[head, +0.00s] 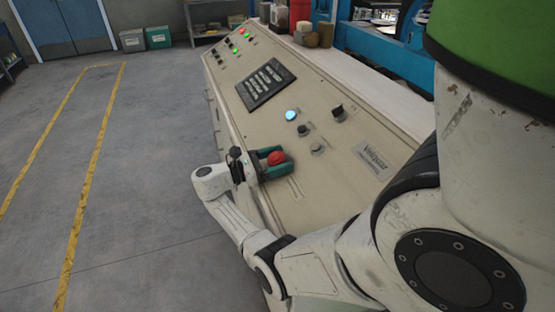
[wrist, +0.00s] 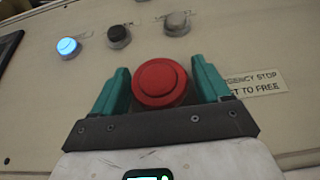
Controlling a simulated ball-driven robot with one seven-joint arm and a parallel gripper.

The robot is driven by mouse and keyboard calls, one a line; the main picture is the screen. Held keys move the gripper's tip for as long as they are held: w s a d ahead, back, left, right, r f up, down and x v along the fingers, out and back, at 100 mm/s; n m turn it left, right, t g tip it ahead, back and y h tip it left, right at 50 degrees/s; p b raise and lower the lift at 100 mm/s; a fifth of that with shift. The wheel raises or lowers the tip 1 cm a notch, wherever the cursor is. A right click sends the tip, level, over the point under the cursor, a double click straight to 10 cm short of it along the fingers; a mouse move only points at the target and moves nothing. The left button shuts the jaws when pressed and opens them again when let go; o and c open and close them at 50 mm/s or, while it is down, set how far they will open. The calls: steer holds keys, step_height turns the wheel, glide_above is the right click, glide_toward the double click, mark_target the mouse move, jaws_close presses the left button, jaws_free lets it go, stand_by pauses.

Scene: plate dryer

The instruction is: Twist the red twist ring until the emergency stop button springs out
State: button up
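The red emergency stop button (head: 276,158) sits near the lower edge of the sloping cream control panel (head: 232,95). In the wrist view its round red head (wrist: 159,83) fills the space between my gripper's two green fingers. A separate twist ring cannot be told apart from the red head. My gripper (head: 272,161) has its fingers apart, one on each side of the button. In the wrist view (wrist: 163,85) narrow gaps show beside the red head, so the fingers do not appear to touch it. A label (wrist: 250,82) beside it is partly hidden by the right finger.
A lit blue button (head: 291,115), a black knob (head: 303,130) and a grey knob (head: 316,148) stand farther up the panel. A black keypad (head: 265,84) and several indicator lights lie beyond. Open grey floor (head: 130,170) is to the left.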

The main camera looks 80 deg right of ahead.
steer(key=shift+o, duration=0.5)
steer(key=shift+w, duration=0.1)
steer(key=b+v, duration=0.3)
steer(key=v, duration=0.7)
steer(key=shift+w+a, duration=0.2)
steer(key=shift+w, duration=0.1)
stand_by(0.4)
